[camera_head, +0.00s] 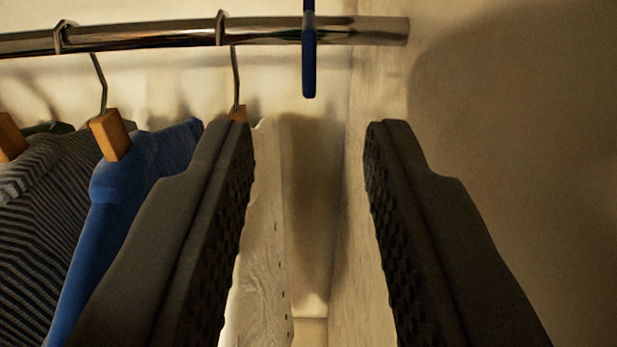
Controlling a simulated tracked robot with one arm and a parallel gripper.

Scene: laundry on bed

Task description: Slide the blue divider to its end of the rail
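The blue divider (309,62) is a thin dark blue piece, seen edge-on, on the shiny metal rail (270,32). It hangs near the rail's right end, with a short stretch of bare rail to its right, and its top runs out of the picture. My gripper (308,140) is open and empty. Its two dark textured fingers are spread wide, with their tips below the divider in the picture and one to each side of it. No finger touches the divider.
To the left, a striped garment (45,190), a blue garment (150,160) and a white garment (262,230) hang from the rail on hangers. My left finger overlaps the blue and white ones in the picture. A wall (510,130) stands close on the right.

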